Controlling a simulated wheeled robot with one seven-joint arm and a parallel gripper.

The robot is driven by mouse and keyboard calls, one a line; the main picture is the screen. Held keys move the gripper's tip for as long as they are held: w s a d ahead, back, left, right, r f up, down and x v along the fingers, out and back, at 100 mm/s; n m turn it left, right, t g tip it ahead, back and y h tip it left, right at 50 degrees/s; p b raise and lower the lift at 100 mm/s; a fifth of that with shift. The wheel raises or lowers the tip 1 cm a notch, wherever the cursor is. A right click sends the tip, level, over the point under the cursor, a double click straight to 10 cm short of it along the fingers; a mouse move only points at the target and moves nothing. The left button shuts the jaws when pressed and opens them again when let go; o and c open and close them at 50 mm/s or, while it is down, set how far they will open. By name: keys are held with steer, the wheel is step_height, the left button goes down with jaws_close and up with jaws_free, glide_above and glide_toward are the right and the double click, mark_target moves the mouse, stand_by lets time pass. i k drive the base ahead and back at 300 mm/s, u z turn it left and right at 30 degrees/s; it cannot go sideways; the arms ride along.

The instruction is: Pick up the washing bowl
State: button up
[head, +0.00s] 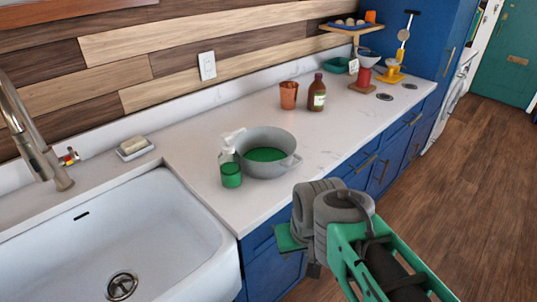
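The washing bowl (265,138) is a grey round bowl with a small handle at its right side and a green patch inside its bottom. It stands upright on the white counter, just right of the sink. A clear pump bottle with green liquid (231,176) stands close against its left front side in the picture. My gripper (289,238) is in front of the counter edge, below and right of the bowl and apart from it. Only a green part of it shows past the grey arm links; its fingertips are not clear, so I cannot tell whether it is open.
A white sink (150,235) with a faucet (35,150) lies left. A soap dish (135,149) is behind it. A copper cup (289,95) and a brown bottle (317,93) stand behind the bowl. The counter (345,135) right of the bowl is clear.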

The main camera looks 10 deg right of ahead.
mark_target(266, 152)
steer(key=k, duration=0.7)
steer(key=u, duration=0.85)
steer(key=i, duration=1)
steer(key=u, duration=0.05)
